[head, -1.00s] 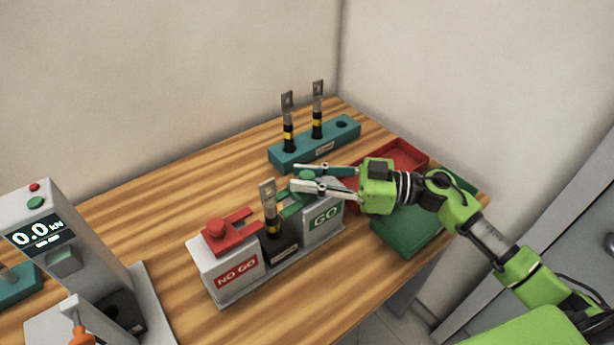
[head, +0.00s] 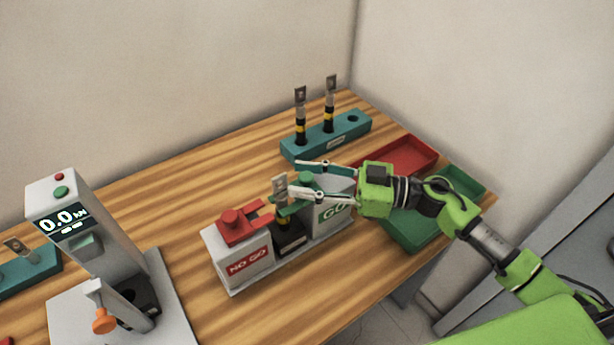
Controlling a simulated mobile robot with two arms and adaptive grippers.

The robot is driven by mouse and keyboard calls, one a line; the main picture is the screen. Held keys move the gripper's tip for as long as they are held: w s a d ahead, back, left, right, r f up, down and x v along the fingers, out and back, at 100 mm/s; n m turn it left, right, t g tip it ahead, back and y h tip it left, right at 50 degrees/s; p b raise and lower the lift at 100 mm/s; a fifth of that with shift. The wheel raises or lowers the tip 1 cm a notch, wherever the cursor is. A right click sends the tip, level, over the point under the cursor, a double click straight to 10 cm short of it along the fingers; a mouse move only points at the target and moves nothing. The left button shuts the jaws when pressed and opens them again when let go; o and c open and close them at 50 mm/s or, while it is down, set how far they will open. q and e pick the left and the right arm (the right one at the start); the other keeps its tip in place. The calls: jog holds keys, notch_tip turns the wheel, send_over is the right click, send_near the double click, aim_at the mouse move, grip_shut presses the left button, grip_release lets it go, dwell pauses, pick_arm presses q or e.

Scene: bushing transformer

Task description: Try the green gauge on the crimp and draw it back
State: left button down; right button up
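The crimp (head: 282,214) is on a black and yellow terminal with a grey metal lug, upright in a black holder in the middle of the gauge stand. The green gauge (head: 289,209) has a round knob and a flat fork. Its fork reaches left from the GO block to the crimp and overlaps it in the picture; how deep it sits around it I cannot tell. My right gripper (head: 297,179) has its fingers on either side of the green knob and appears shut on it. The GO block (head: 334,210) is partly hidden behind a finger. My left gripper is out of view.
A red gauge (head: 236,222) rests on the NO GO block (head: 246,264). A teal rack (head: 335,139) with two terminals stands behind. A red tray (head: 410,153) and green trays (head: 409,238) lie right. A force tester (head: 75,217) reading 0.0 stands left.

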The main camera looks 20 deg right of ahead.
jog(key=v, duration=1.2)
dwell(0.9)
